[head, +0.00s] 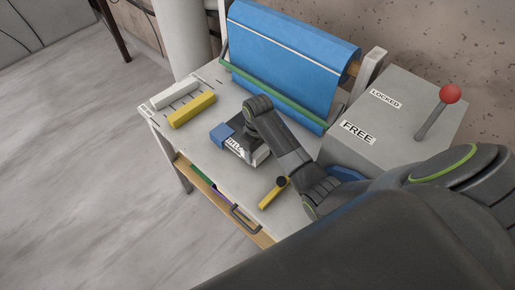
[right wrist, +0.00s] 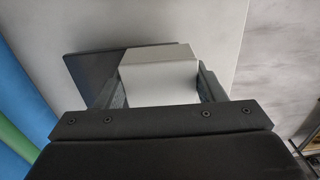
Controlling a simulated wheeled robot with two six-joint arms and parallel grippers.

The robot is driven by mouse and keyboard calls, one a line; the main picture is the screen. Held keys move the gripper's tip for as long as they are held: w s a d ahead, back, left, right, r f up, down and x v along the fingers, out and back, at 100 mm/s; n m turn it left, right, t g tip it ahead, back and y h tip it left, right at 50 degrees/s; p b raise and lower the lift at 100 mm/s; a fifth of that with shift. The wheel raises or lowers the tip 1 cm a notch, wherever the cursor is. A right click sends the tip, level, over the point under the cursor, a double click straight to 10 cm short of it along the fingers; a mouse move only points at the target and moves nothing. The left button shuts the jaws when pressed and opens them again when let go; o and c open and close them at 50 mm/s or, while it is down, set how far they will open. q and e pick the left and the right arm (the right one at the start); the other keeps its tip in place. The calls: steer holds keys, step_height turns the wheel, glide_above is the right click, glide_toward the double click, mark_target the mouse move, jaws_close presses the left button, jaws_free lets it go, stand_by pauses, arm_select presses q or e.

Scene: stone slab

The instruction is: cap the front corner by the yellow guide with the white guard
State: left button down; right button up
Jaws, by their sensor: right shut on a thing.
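The white guard (right wrist: 160,75) is between the two fingers of my right gripper (right wrist: 158,92) in the right wrist view, and the fingers are shut on it. It overlaps the edge of a dark slab (right wrist: 88,66) in that view; I cannot tell whether it touches the slab. In the head view my right gripper (head: 255,150) is low over the table, beside a labelled block (head: 234,148) and a blue piece (head: 221,133). The arm hides most of the slab there. The yellow guide (head: 192,109) lies at the table's left end. My left gripper is not in view.
A white bar (head: 175,93) lies beside the yellow guide. A yellow piece with a black knob (head: 270,194) is at the front edge, above an open drawer (head: 215,197). A blue roll (head: 290,55) stands behind. A grey box (head: 385,115) with a red-knobbed lever is right.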

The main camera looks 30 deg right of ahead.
mark_target(258, 150)
steer(key=shift+f+b, duration=0.75)
steer(key=shift+f, duration=0.75)
steer(key=o, duration=1)
steer(key=shift+o, duration=0.2)
